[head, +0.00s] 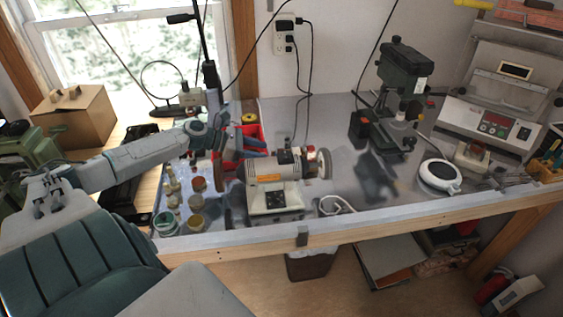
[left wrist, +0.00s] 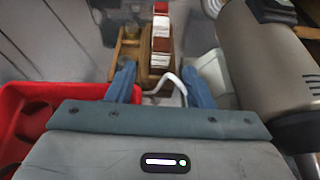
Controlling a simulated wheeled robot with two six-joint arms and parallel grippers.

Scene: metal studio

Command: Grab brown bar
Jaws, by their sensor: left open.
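My left gripper (head: 266,148) reaches in from the left over the bench, behind the bench grinder, beside a red bin. In the left wrist view its two blue fingers (left wrist: 160,75) are apart, with nothing held between them. Beyond the fingertips stands a narrow upright stack of reddish-brown and white blocks (left wrist: 161,42), roughly centred between them. I cannot tell for sure which part is the brown bar. A small red and dark item behind the grinder (head: 297,152) may be the same thing in the head view. My right gripper is not in view.
The grinder (head: 275,171) is close on the gripper's right in the left wrist view (left wrist: 270,50); the red bin (left wrist: 30,115) is on its left. A drill press (head: 403,80) stands farther right. Several jars (head: 196,222) stand near the bench's front left.

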